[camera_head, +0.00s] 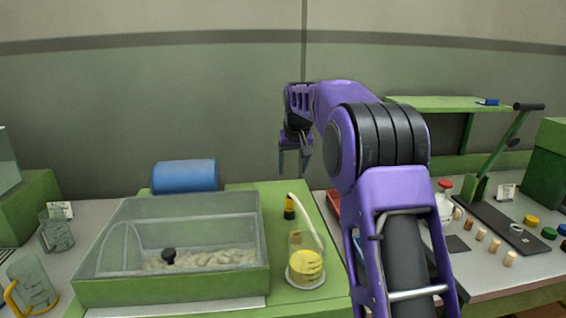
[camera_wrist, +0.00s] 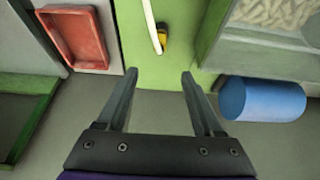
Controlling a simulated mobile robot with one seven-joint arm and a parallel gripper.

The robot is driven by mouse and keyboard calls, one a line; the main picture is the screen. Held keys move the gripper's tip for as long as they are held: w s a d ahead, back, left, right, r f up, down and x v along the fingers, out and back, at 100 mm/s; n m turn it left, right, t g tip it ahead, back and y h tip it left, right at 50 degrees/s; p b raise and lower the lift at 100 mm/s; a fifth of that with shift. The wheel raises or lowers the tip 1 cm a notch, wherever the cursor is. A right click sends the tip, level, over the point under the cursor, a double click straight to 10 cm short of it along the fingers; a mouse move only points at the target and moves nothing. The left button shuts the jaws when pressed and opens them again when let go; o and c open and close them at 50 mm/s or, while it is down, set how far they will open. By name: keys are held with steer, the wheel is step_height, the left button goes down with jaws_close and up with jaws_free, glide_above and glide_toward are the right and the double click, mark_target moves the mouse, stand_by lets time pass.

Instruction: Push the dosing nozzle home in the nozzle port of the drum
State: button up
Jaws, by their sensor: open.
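The dosing nozzle (camera_head: 289,208) looks like a small yellow and black piece standing on the green board, at the end of a pale hose. It also shows near the top of the wrist view (camera_wrist: 162,35). The drum (camera_head: 185,176) is a blue cylinder lying on its side behind the clear tank, and it is at the right of the wrist view (camera_wrist: 262,99). I cannot make out its nozzle port. My gripper (camera_head: 295,163) is open and empty, above and behind the nozzle and right of the drum. In the wrist view my fingertips (camera_wrist: 159,75) point toward the nozzle, apart from it.
The hose (camera_head: 307,218) runs to a flask of yellow liquid (camera_head: 305,265). A clear tank (camera_head: 172,290) with pale pieces stands left of it. A red tray (camera_wrist: 76,38) lies beside the board. A lever press (camera_head: 500,150) and several corks are at right.

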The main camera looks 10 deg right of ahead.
mark_target(289, 203)
steer(key=x, duration=1.7)
steer(key=shift+f, duration=0.25)
jaws_close()
